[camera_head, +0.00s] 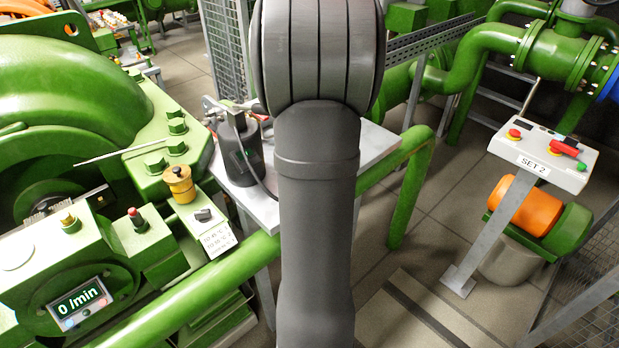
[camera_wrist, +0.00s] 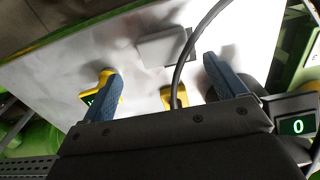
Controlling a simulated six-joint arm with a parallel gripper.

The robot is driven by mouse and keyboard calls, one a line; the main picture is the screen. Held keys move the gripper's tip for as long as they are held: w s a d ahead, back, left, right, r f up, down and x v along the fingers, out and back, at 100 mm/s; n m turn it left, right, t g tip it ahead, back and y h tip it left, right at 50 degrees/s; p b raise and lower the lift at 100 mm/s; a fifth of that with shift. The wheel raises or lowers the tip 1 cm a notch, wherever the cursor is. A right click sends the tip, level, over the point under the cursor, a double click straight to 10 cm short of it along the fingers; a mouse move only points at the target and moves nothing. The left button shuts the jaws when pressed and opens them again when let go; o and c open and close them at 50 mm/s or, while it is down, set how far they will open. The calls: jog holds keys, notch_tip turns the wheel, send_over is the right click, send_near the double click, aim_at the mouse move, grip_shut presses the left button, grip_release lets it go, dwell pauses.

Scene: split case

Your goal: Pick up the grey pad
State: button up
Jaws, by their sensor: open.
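A light grey pad (camera_wrist: 162,50) lies on the white tabletop (camera_wrist: 60,85) in the wrist view. A darker grey edge or piece shows at its right side. My gripper (camera_wrist: 161,68) is open, its two blue fingers spread apart with nothing seen held between them. The pad lies ahead of the gap between the fingertips; its height below them is unclear. In the head view my own arm hides the gripper and the pad, and the tabletop (camera_head: 381,143) shows only in part.
A dark cable (camera_wrist: 183,62) crosses the wrist view beside the pad. A dark canister (camera_head: 240,155) stands on the tabletop's left part.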

jog(key=f, duration=0.4)
jog(key=shift+s+a, duration=0.15)
jog(key=shift+s, duration=0.15)
jog(key=shift+f, duration=0.7)
jog(key=c, duration=1.1)
jog(key=shift+o, duration=0.2)
jog(key=shift+r, duration=0.1)
jog(key=shift+w+r, duration=0.1)
jog(key=shift+r, duration=0.45)
jog(key=r, duration=0.2)
jog(key=d+r, duration=0.1)
jog(key=shift+s+r, duration=0.3)
jog(key=shift+r, duration=0.05)
jog(key=s+d+r, duration=0.5)
jog(key=d+r, duration=0.1)
jog(key=d, duration=0.3)
jog(key=shift+d, duration=0.15)
